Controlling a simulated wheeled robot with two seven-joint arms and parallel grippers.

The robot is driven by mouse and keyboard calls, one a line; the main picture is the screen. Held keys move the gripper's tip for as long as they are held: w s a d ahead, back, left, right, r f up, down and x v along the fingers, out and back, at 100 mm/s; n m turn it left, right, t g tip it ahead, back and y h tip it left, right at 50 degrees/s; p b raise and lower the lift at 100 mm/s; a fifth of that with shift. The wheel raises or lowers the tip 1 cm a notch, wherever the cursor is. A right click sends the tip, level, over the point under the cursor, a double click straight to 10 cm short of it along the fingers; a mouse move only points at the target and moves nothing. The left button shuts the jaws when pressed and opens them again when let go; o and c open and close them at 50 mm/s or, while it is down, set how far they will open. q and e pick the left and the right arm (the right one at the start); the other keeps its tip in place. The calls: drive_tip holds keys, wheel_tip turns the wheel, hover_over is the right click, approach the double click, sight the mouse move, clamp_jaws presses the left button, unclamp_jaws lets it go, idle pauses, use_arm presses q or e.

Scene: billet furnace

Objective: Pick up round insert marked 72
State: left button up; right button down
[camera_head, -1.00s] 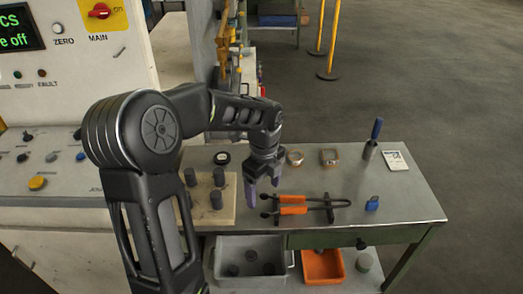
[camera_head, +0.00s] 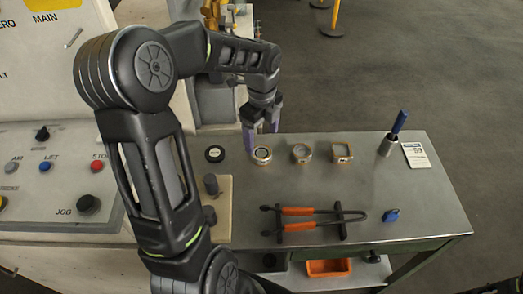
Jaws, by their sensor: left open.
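Two round metal inserts stand on the steel bench in the head view: one at the left (camera_head: 262,156) and one to its right (camera_head: 302,153). A squarish insert (camera_head: 341,152) stands farther right. No number on them is legible, so I cannot tell which is marked 72. My left gripper (camera_head: 262,144) is open and empty, its purple fingers pointing down at the left round insert. The fingers appear just above or behind this insert; I cannot tell whether they touch it. My right gripper is not in view.
A cup with a blue-handled tool (camera_head: 388,146) and a white card (camera_head: 416,155) stand at right.

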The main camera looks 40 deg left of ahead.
sight(262, 153)
use_arm(q)
drive_tip(key=shift+f, duration=1.3)
drive_tip(key=shift+w+a+f+p, duration=0.1)
drive_tip(key=shift+f+p, duration=0.25)
drive_tip(key=shift+f, duration=1)
drive_tip(key=shift+w+a+f+p, duration=0.1)
drive_tip(key=shift+f+p, duration=0.2)
drive_tip(key=shift+f, duration=1)
clamp_jaws()
drive_tip(key=shift+r, duration=0.1)
